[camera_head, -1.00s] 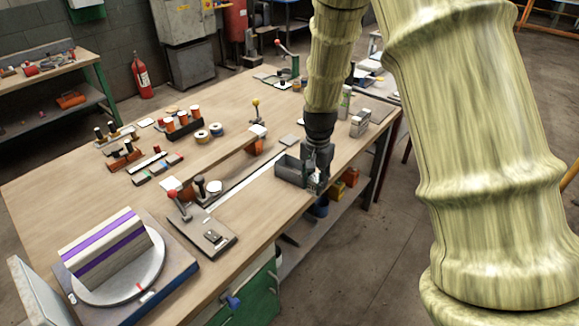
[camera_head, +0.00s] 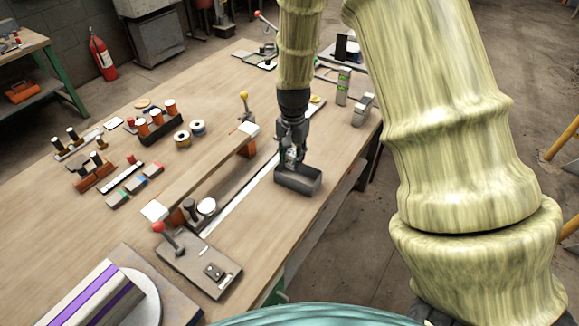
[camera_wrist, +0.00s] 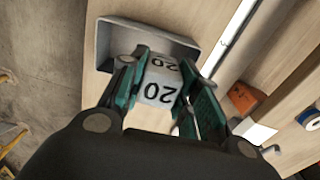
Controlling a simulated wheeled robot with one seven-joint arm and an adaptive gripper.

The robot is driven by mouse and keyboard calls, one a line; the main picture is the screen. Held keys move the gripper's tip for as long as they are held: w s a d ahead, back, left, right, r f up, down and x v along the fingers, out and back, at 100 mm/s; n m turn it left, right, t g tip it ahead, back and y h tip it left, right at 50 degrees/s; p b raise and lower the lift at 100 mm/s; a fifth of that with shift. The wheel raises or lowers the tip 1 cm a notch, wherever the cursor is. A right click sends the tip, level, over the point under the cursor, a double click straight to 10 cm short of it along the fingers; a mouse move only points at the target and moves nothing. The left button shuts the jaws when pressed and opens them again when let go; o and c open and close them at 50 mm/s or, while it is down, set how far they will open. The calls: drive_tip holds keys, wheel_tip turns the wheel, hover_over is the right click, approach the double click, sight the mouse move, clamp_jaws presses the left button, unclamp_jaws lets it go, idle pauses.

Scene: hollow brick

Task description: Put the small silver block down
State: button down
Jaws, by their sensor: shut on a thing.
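The small silver block (camera_wrist: 158,90), with a dark "20" on its faces, sits between the fingertips of my gripper (camera_wrist: 160,92) in the wrist view. In the head view, my gripper (camera_head: 291,153) points down at the far left side of a small grey open tray (camera_head: 299,183) on the workbench. Only a bit of the block shows between the fingers there. The tray (camera_wrist: 120,43) also shows just beyond the block in the wrist view. I cannot tell whether the block is over the tray or beside it, or whether it touches anything.
On the workbench (camera_head: 100,215), a long raised bar (camera_head: 205,178) and a white strip (camera_head: 240,193) lie left of the tray. A lever fixture (camera_head: 200,265) stands nearer. Bare wood lies right of the tray.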

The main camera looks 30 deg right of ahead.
sight(291, 151)
drive_tip(key=shift+s+d+f, duration=0.1)
drive_tip(key=shift+s+f, duration=0.15)
drive_tip(key=w+f, duration=0.2)
drive_tip(key=shift+f, duration=0.3)
drive_tip(key=shift+s+f+p, duration=0.5)
drive_tip(key=shift+f+p, duration=0.1)
drive_tip(key=shift+f, duration=0.2)
drive_tip(key=shift+w+f, duration=0.15)
drive_tip(key=shift+f, duration=0.4)
drive_tip(key=shift+w+f, duration=0.15)
drive_tip(key=shift+f, duration=0.35)
drive_tip(key=shift+s+r, duration=0.2)
drive_tip(key=c, duration=1.3)
unclamp_jaws()
drive_tip(key=shift+w+f, duration=0.1)
drive_tip(key=shift+f, duration=0.15)
drive_tip(key=shift+r, duration=0.1)
drive_tip(key=shift+r, duration=0.25)
drive_tip(key=shift+r+b, duration=1.5)
drive_tip(key=shift+r, duration=4.4)
